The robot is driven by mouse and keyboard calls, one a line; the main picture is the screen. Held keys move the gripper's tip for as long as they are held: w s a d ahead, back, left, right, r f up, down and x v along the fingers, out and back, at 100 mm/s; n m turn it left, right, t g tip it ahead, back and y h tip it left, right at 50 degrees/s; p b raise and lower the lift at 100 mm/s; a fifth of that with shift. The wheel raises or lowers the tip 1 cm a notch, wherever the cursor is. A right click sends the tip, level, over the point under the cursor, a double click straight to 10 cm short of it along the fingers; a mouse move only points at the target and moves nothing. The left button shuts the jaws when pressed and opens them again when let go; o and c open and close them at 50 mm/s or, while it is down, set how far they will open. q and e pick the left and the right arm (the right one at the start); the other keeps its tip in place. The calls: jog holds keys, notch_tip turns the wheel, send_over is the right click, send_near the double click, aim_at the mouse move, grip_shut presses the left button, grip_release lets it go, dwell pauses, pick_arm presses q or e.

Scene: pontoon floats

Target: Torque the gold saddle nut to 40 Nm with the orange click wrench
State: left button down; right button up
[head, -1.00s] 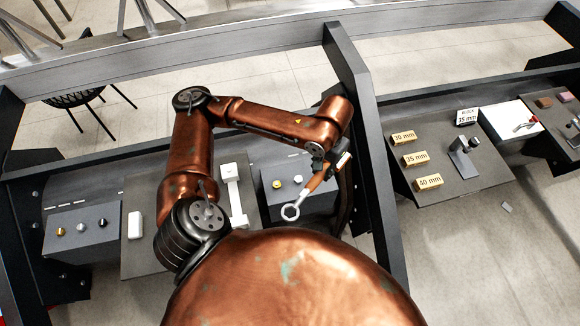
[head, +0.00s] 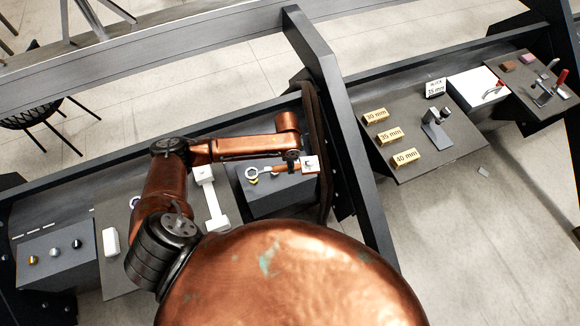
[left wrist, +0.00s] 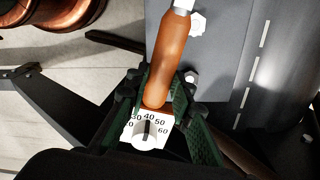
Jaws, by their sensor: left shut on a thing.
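The orange click wrench (head: 283,167) is held by my left gripper (head: 292,159) above the dark block right of centre. Its silver ring head (head: 251,172) points left and hangs over a gold nut (head: 254,181), partly covering it; I cannot tell whether it touches. In the left wrist view, the green fingers of my left gripper (left wrist: 158,100) are shut on the orange handle (left wrist: 171,55). The wrench's white dial (left wrist: 146,130) shows its pointer near 40. A pale hex nut (left wrist: 197,23) sits beside the wrench. My right gripper is not in view.
A second dark block (head: 60,262) at left carries gold, silver and black knobs. A white bar fixture (head: 210,200) stands left of the wrench. A dark upright beam (head: 345,130) stands close to its right. Gold mm-labelled blocks (head: 390,135) lie beyond it.

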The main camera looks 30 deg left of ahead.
pick_arm(q)
jog(key=shift+a+f+m, duration=0.2)
jog(key=shift+f+m, duration=0.2)
jog(key=shift+f, duration=0.35)
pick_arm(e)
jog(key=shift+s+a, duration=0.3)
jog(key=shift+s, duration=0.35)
pick_arm(q)
jog(key=shift+w+r+p, duration=0.1)
jog(key=shift+p, duration=0.45)
jog(key=shift+f+b, duration=0.85)
jog(key=shift+f, duration=1.7)
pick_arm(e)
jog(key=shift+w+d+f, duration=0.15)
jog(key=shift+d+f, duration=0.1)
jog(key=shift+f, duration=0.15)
pick_arm(q)
jog(key=shift+f, duration=0.25)
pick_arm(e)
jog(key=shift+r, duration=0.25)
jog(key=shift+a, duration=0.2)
